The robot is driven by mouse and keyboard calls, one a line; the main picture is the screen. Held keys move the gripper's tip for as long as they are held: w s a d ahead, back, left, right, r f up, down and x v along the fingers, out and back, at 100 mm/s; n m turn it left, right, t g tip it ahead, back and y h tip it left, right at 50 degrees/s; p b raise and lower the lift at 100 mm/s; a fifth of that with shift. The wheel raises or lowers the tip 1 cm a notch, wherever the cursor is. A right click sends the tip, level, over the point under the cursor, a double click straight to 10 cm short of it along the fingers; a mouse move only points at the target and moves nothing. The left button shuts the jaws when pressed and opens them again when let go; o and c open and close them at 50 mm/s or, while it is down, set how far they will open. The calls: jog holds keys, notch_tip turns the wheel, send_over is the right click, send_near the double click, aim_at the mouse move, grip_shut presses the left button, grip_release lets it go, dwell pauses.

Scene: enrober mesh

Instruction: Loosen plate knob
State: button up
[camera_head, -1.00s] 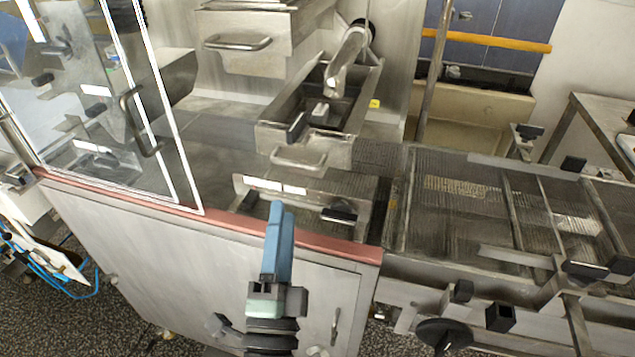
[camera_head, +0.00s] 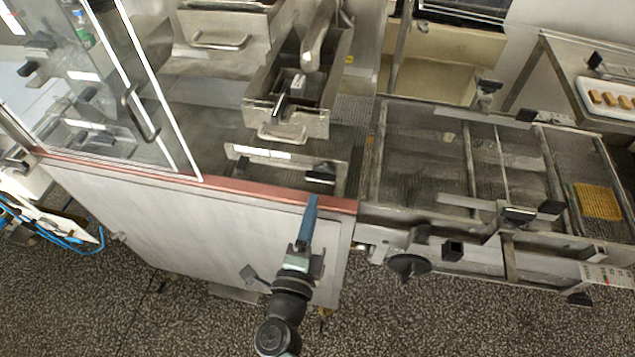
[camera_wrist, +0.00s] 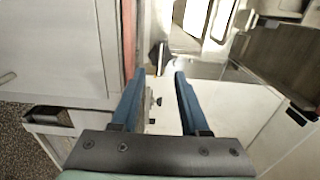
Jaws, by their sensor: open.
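A flat metal plate (camera_head: 285,163) with white labels stands in the enrober under the trough, with a black knob (camera_head: 322,172) at its right end. I take this as the plate knob, though several similar black knobs are around. A black knob also shows in the wrist view (camera_wrist: 158,57), just beyond the fingertips. My gripper (camera_head: 313,200) is just in front of the machine's red front edge, below the knob in the head view. In the wrist view my gripper (camera_wrist: 159,76) has its two blue fingers apart with nothing between them.
The red edge (camera_head: 200,183) tops the front panel. A glass door (camera_head: 110,90) with a handle stands at the left. The wire mesh conveyor (camera_head: 420,165) runs right, with black knobs and a handwheel (camera_head: 408,266) on its near side. A trough (camera_head: 290,110) hangs above the plate.

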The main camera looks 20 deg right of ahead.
aim_at(319, 181)
jog(key=x, duration=0.6)
jog(key=shift+w+d, duration=0.15)
grip_shut()
